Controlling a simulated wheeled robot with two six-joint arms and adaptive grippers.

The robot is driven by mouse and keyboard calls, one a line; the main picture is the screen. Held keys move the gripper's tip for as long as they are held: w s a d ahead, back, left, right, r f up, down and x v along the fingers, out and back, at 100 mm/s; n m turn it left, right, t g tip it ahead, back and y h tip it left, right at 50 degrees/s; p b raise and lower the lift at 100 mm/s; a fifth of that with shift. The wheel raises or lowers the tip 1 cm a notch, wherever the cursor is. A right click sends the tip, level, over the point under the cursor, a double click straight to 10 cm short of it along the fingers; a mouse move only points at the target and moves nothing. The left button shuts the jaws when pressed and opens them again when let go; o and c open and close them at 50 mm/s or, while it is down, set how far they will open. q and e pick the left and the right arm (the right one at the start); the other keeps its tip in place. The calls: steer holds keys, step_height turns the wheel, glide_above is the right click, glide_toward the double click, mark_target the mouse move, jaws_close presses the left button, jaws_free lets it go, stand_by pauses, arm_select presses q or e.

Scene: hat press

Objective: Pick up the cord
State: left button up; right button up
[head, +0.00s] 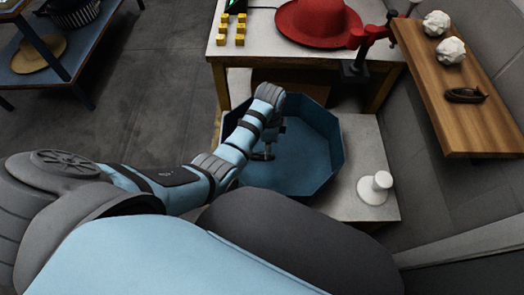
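A small dark brown bundle (465,95), which looks like the cord, lies on the wooden shelf (445,75) at the right. It is too small to make out its strands. My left arm reaches in from the left, and my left gripper (264,152) points down over the blue octagonal tub (318,118), well away from the bundle. Its fingers are small and dark, so I cannot tell whether they are open or shut. I see nothing clearly held in it. My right gripper is not in view.
Crumpled white balls (450,50) lie on the shelf beyond the bundle. A red hat (318,22) and yellow blocks (239,30) sit on the white table behind the tub. A red clamp (374,36) stands near the shelf. A white knob-like stand (375,188) is right of the tub.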

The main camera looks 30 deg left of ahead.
mark_target(262, 156)
arm_select(q)
steer(key=f, duration=0.1)
steer(key=f+b, duration=0.1)
steer(key=f, duration=0.1)
steer(key=f+b, duration=0.1)
steer(key=f, duration=0.1)
steer(key=shift+a+f, duration=0.1)
steer(key=shift+a, duration=0.25)
steer(key=shift+f, duration=0.35)
steer(key=shift+r, duration=0.1)
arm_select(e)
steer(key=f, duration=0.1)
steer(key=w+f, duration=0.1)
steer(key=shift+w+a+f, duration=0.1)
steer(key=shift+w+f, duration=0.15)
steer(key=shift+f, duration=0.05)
arm_select(q)
steer(key=c, duration=1)
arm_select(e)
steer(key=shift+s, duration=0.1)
